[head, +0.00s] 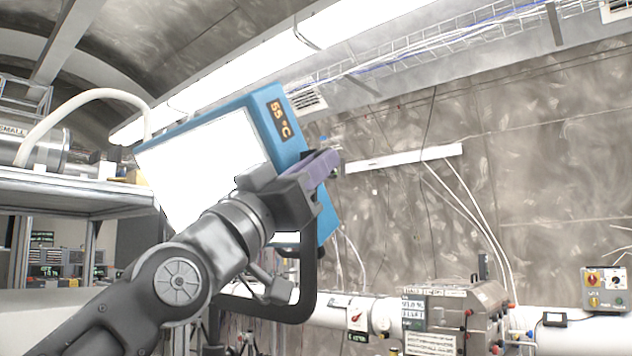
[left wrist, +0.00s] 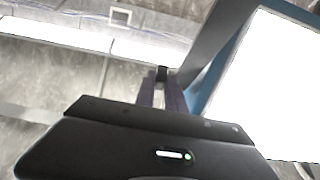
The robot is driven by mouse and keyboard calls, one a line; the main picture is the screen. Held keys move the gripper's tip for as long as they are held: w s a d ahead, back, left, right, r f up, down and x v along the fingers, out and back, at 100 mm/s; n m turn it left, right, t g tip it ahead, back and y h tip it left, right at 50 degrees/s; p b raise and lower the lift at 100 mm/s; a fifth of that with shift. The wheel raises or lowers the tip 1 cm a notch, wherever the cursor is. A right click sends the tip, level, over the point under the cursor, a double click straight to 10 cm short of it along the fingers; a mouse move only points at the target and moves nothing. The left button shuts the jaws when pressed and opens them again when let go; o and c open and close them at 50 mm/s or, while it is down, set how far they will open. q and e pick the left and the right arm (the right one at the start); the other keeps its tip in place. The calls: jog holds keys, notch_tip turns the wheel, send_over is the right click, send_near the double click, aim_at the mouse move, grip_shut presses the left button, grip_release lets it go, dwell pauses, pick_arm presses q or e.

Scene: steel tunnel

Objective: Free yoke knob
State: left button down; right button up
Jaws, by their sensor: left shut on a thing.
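My left gripper (head: 326,166), with purple fingers, is at the panel's right side by the yoke's upper end. In the left wrist view the fingers (left wrist: 161,88) are closed around a small dark knob (left wrist: 161,73) beside the blue frame (left wrist: 207,85). The fingers mostly hide the knob in the head view. My right gripper is not in view.
A steel box (head: 455,312) and white pipe (head: 395,318) run along the lower right wall. The space right of the panel looks open.

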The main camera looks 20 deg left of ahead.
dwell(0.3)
pick_arm(q)
jog(key=c, duration=1.7)
grip_release()
jog(key=b+v, duration=0.3)
jog(key=v, duration=0.5)
jog(key=shift+w+b, duration=0.1)
jog(key=shift+b, duration=0.2)
